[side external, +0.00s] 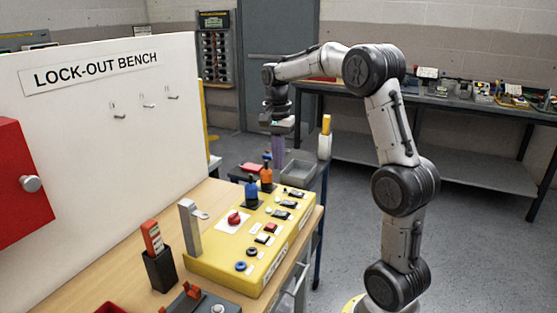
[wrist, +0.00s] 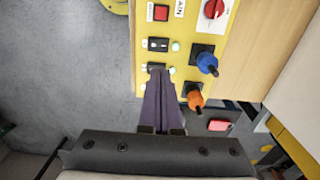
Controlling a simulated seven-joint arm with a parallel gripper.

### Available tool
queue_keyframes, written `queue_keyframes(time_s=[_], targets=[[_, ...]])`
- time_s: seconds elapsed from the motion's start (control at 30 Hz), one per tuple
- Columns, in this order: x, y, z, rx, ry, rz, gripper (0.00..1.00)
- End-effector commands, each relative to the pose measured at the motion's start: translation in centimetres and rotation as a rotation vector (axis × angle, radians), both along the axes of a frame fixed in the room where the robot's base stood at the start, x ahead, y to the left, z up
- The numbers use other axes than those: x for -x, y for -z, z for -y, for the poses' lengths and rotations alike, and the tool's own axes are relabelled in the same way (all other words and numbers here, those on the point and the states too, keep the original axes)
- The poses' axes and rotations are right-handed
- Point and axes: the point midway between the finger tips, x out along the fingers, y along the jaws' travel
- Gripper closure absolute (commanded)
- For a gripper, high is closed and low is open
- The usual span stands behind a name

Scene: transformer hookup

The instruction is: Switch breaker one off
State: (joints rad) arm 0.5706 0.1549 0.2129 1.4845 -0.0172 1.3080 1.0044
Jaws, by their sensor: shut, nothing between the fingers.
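The yellow control panel (side external: 228,263) lies on the bench. It carries a row of black rocker switches, the nearest (side external: 280,215) and farthest (side external: 296,193) showing in the side view. In the wrist view one rocker (wrist: 158,44) is clear, and another (wrist: 156,67) lies right at my fingertips, partly covered. I cannot read which is breaker one. My gripper (side external: 278,168) is shut and empty, its purple fingers pointing down over the panel's far end; it also shows in the wrist view (wrist: 157,74). I cannot tell whether the fingertips touch the panel.
A blue lever (wrist: 207,62) and an orange lever (wrist: 194,97) stand beside the rockers. The white lock-out board (side external: 90,130) rises at left. A grey bin (side external: 298,174) stands behind the panel.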

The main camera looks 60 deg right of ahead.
Motion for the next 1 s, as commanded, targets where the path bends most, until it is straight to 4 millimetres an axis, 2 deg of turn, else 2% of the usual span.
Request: queue_keyframes(time_s=[0.43, 0.77, 0.87, 1.0], targets=[[-0.2, -0.2, -0.3, -0.003, -0.001, -0.095, 1.0], [-0.1, -0.1, -0.3, -0.004, 0.0, -0.098, 1.0], [-0.1, 0.5, -0.3, -0.004, 0.0, -0.098, 1.0], [0.2, 2.4, -0.3, -0.006, 0.001, -0.101, 1.0]])
